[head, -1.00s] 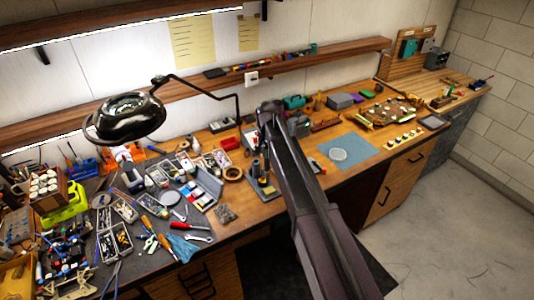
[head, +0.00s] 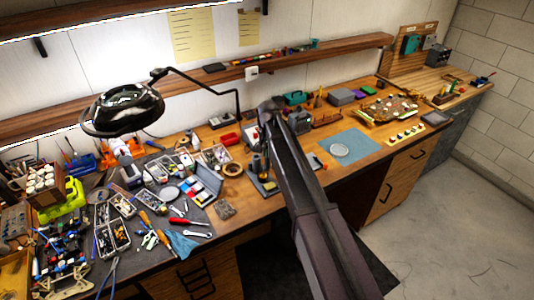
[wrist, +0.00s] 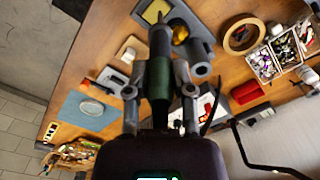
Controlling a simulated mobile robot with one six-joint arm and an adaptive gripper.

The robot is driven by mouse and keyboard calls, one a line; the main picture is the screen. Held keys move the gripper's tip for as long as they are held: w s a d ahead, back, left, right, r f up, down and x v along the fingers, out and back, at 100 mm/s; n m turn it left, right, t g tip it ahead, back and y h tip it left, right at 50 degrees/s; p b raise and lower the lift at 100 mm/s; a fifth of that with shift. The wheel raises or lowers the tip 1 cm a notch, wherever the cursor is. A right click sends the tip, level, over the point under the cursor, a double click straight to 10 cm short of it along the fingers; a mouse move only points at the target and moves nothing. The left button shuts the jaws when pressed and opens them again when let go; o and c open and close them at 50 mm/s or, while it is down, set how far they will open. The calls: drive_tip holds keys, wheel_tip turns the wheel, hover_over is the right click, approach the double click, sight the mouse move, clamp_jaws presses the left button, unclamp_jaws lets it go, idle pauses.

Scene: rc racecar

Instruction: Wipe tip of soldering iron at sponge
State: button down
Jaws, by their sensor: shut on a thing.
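In the wrist view my gripper (wrist: 158,92) is shut on the soldering iron (wrist: 160,75), with a finger on each side of its dark green handle. The iron's dark grey front part points to the top of the picture, and its narrow tip overlaps the yellow sponge (wrist: 153,11). I cannot tell whether the tip touches the sponge. The sponge lies in a dark grey stand (wrist: 193,22), with a gold-coloured round piece and a grey tube beside the iron. In the head view the stand (head: 262,187) shows left of my arm, which hides the gripper and iron.
A tape roll (wrist: 243,36) and boxes of small parts (wrist: 262,62) lie right of the stand in the wrist view. The head view shows a blue mat (head: 365,142), a lamp (head: 125,108) and crowded tools at left. Bare wood lies before the stand.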

drive_tip(key=shift+f+b, duration=1.1)
drive_tip(key=shift+b, duration=0.05)
idle(3.1)
drive_tip(key=shift+w+d, duration=0.7)
drive_tip(key=shift+d, duration=0.35)
idle(2.3)
drive_tip(key=shift+s+a, duration=0.15)
drive_tip(key=shift+a, duration=0.05)
